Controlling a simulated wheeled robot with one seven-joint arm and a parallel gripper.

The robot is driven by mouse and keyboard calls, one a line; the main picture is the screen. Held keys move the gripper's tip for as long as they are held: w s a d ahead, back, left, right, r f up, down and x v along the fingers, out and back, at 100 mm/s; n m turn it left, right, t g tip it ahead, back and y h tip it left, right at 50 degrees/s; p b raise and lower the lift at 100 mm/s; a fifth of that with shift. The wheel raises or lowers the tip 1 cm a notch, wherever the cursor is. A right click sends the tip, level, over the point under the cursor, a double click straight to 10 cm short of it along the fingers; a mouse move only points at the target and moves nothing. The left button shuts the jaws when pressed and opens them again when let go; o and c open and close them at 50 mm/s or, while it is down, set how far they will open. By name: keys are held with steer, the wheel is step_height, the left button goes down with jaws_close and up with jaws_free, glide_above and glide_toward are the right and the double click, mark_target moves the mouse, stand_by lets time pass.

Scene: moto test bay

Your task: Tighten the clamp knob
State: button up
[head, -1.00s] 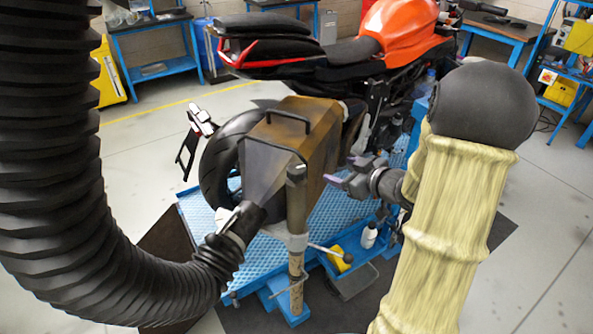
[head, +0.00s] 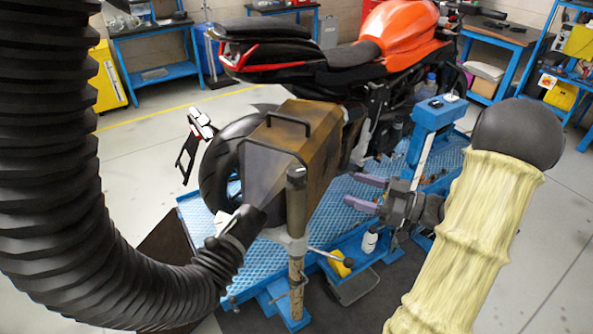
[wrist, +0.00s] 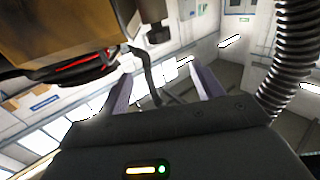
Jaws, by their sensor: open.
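The clamp is a grey collar (head: 297,243) on a worn upright post (head: 297,200) in front of the brown hood box. A thin bar handle (head: 328,255) sticks out from the collar to the right, with a dark knob (head: 348,262) at its end. My gripper (head: 358,191) is open and empty, with purple fingers pointing left. It is to the right of the post, above the handle and apart from it. In the wrist view its two fingers (wrist: 165,88) are spread with nothing between them; I cannot make out the knob there.
The brown box (head: 315,150) stands left of my gripper; it also fills the upper left of the wrist view (wrist: 60,30). A thick black hose (head: 60,200) curves at the left. The motorcycle (head: 370,50) stands behind on a blue platform (head: 345,215). A white bottle (head: 370,240) is below my gripper.

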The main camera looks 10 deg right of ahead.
mark_target(296, 170)
steer(key=p+x, duration=0.3)
steer(key=x, duration=1.3)
steer(key=shift+w+a+p, duration=0.1)
steer(key=shift+a+p, duration=0.1)
steer(key=shift+p, duration=0.15)
steer(key=shift+c, duration=0.3)
steer(key=shift+f, duration=0.1)
steer(key=c, duration=0.9)
